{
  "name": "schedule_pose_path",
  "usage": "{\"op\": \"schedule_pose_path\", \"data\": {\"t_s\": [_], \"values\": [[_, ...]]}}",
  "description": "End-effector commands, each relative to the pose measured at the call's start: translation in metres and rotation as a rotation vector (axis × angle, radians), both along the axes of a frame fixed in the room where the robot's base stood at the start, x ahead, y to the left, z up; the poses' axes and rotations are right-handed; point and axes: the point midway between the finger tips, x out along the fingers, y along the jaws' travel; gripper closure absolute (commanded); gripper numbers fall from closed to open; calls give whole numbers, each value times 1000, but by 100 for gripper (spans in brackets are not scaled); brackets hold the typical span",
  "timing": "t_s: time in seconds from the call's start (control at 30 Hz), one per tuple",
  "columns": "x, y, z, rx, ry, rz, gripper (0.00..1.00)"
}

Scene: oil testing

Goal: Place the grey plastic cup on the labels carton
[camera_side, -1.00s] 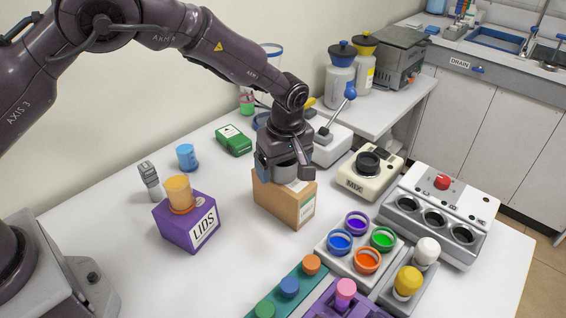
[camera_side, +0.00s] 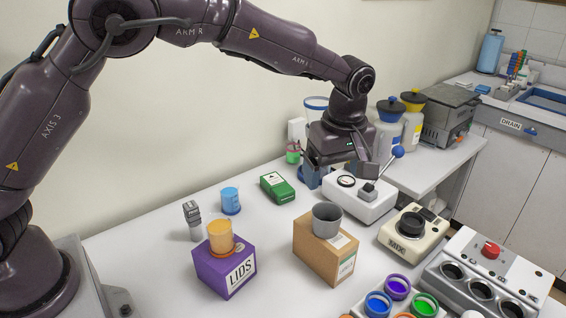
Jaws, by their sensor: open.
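The grey plastic cup (camera_side: 327,219) stands upright on top of the brown labels carton (camera_side: 318,258), near the middle of the picture. A white label shows on the carton's right face, but its print is too small to read. My gripper (camera_side: 343,182) is above and behind the cup, slightly to its right, apart from it. It is open and holds nothing.
A purple LIDS box (camera_side: 226,272) with an orange cup (camera_side: 220,234) on it stands left of the carton. A white device with a blue-knobbed lever (camera_side: 362,197) is close behind right. The MIX machine (camera_side: 412,231) stands to the right. A green box (camera_side: 277,187) lies behind.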

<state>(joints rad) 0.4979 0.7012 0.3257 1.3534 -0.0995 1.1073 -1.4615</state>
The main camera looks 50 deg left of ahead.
Motion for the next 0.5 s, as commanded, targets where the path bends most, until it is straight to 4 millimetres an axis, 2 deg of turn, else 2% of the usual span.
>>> {"op": "schedule_pose_path", "data": {"t_s": [0.17, 0.23, 0.37, 0.5], "values": [[-1, 2, 4, -4, -2, -5, 15], [-5, 8, 13, -17, -8, -28, 15], [-26, 29, 49, -63, -36, -135, 15], [-68, 59, 93, -106, -93, -333, 15]]}}
